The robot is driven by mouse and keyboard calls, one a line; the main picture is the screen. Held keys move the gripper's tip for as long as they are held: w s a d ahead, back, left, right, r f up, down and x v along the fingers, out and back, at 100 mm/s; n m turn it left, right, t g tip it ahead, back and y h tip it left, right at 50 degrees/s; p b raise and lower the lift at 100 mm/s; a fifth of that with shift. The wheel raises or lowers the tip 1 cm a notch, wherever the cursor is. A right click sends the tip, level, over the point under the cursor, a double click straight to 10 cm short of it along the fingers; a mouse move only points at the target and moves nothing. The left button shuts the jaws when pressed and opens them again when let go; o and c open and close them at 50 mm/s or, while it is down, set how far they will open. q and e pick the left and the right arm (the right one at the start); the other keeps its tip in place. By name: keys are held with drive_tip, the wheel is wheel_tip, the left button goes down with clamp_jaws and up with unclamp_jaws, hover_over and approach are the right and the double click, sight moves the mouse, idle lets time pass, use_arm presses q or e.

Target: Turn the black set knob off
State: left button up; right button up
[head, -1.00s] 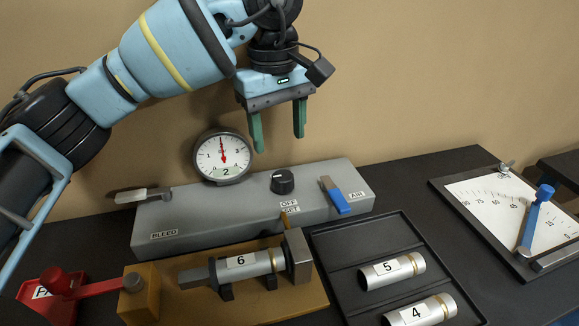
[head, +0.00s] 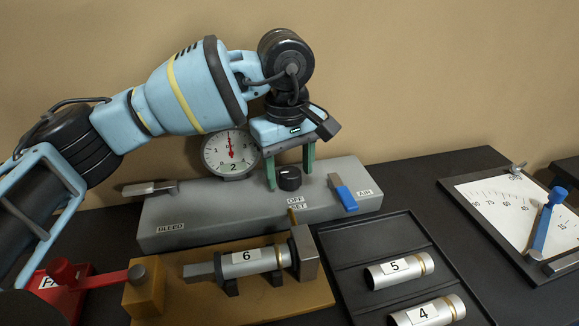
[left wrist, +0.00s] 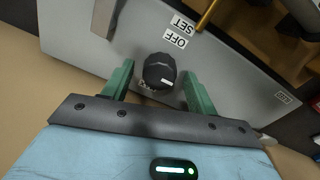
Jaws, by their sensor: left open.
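The black set knob (head: 290,178) stands on top of the grey control box (head: 210,215), behind the labels OFF and SET. My left gripper (head: 290,180) is open, with one green finger on each side of the knob. The knob also shows in the left wrist view (left wrist: 160,71), between the two fingertips, with a visible gap on each side. A white mark is on the knob's side there. The OFF label (left wrist: 174,38) lies beyond it. My right gripper is not in view.
A round gauge (head: 229,152) stands behind the box, partly covered by my arm. A blue lever (head: 343,193) is close to the right of the knob, a grey-handled lever (head: 150,188) at the left. Cylinders 5 (head: 400,270) and 6 (head: 248,261) sit in front.

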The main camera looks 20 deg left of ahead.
use_arm(q)
drive_tip(key=shift+f, duration=0.2)
drive_tip(key=shift+c, duration=0.4)
drive_tip(key=c, duration=0.9)
drive_tip(key=shift+r, duration=0.1)
